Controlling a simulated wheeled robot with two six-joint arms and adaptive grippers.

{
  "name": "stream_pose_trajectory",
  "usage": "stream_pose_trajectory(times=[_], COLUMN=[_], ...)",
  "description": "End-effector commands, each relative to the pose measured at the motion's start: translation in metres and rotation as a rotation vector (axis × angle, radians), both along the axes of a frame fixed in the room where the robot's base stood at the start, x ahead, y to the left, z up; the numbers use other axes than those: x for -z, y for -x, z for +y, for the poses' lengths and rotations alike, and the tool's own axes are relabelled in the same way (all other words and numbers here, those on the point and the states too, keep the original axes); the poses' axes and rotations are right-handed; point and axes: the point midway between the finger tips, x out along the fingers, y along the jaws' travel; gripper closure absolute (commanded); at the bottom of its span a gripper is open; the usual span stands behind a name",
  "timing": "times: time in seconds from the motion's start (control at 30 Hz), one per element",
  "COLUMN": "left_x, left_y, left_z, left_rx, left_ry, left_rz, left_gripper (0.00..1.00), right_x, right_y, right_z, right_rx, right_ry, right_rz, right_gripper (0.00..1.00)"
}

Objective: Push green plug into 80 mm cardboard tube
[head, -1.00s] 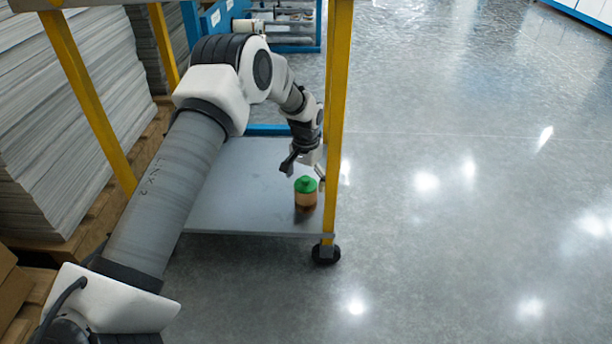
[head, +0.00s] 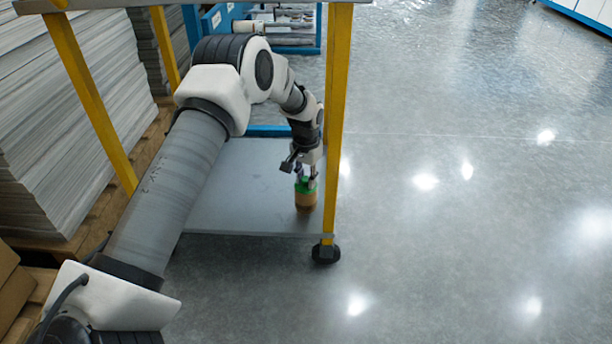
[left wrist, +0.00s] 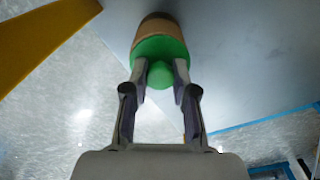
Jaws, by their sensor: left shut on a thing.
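The cardboard tube (head: 306,202) stands upright on the grey lower shelf of a cart, near its front right corner. The green plug (head: 301,187) sits at the tube's top end. In the left wrist view the plug (left wrist: 160,50) shows a round knob and a wider disc against the brown tube (left wrist: 157,27). My left gripper (head: 306,181) comes from above, with its fingers on both sides of the knob, shut on it. How deep the plug sits in the tube is not clear. My right gripper is not in view.
The cart's yellow post (head: 335,130) stands close to the right of the tube and my left wrist. The shelf (head: 235,200) is bare to the left of the tube. Stacks of grey sheets (head: 40,130) stand at the left. Open floor lies to the right.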

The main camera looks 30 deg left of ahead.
Motion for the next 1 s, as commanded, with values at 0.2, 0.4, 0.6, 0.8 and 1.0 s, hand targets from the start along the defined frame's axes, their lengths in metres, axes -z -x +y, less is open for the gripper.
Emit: stream_pose_trajectory(times=[0.2,0.4,0.6,0.8,1.0], left_x=[0.0155,0.0175,0.0178,0.0157,0.0137], left_y=[0.0058,0.006,0.006,0.0055,0.0044], left_z=[-0.0008,-0.0009,-0.0008,-0.0007,-0.0006], left_rx=[-0.001,-0.001,0.0,0.0,0.0], left_ry=[0.002,0.003,0.003,0.002,0.002], left_rz=[0.016,0.016,0.016,0.015,0.012], left_gripper=[1.0,1.0,0.44,0.44,0.44], right_x=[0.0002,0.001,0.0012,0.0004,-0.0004], right_y=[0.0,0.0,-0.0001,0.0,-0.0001], right_z=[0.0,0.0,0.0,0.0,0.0], right_rx=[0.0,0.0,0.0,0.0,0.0], right_ry=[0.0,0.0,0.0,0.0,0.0], right_rz=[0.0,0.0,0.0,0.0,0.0], right_gripper=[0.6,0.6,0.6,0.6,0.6])
